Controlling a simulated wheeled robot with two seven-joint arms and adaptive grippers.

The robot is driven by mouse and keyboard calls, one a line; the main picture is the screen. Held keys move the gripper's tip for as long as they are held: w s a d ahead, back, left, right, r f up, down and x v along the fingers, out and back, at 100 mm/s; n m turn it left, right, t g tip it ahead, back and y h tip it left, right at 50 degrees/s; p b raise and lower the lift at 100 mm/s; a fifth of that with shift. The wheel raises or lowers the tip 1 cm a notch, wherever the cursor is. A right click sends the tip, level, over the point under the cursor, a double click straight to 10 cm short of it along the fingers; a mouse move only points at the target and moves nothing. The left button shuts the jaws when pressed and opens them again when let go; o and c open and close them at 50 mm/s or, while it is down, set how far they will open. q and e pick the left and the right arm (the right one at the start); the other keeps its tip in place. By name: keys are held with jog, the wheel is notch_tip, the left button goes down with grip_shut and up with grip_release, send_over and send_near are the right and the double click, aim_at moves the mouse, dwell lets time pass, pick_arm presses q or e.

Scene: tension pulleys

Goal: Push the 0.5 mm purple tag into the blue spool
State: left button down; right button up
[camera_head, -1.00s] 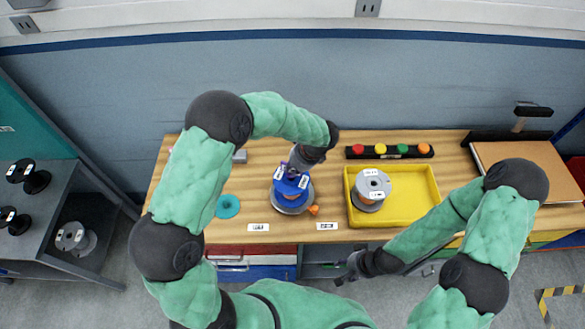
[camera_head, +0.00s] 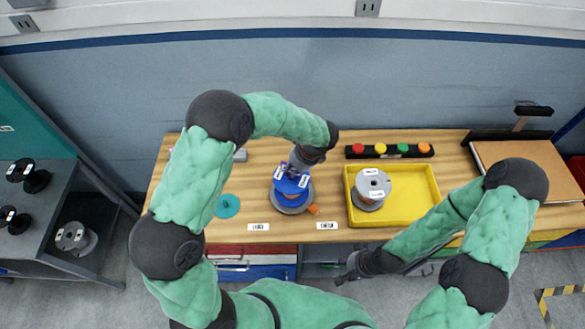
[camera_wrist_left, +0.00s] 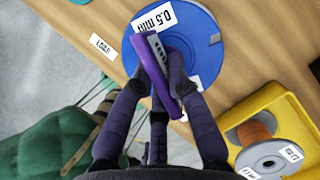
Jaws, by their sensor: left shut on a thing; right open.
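The blue spool (camera_head: 293,184) stands on the wooden bench on a grey round base. The left wrist view shows its blue top flange (camera_wrist_left: 190,22) with a white "0.5 mm" label. My left gripper (camera_wrist_left: 163,92) is shut on the purple tag (camera_wrist_left: 152,65), a flat strip with a printed label. The tag is over the blue flange near its middle; I cannot tell how deep it sits, as the fingers and tag hide the hole. In the head view my left gripper (camera_head: 300,162) is at the spool's top. My right gripper (camera_head: 347,270) is open and empty in front of the bench.
A yellow tray (camera_head: 420,205) holds a grey spool (camera_head: 371,188) to the right. A teal disc (camera_head: 228,206) lies to the left, and a small orange piece (camera_head: 313,210) lies beside the blue spool. A row of coloured buttons (camera_head: 390,150) stands behind the tray.

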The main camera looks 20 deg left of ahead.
pick_arm(q)
jog(key=shift+f, duration=0.2)
dwell(0.4)
jog(key=shift+f+b, duration=0.7)
jog(key=shift+f, duration=0.2)
jog(key=shift+f, duration=0.1)
dwell(0.3)
jog(key=c, duration=1.2)
grip_release()
jog(key=shift+o, duration=0.2)
jog(key=v, duration=1.2)
jog(key=shift+a, duration=0.1)
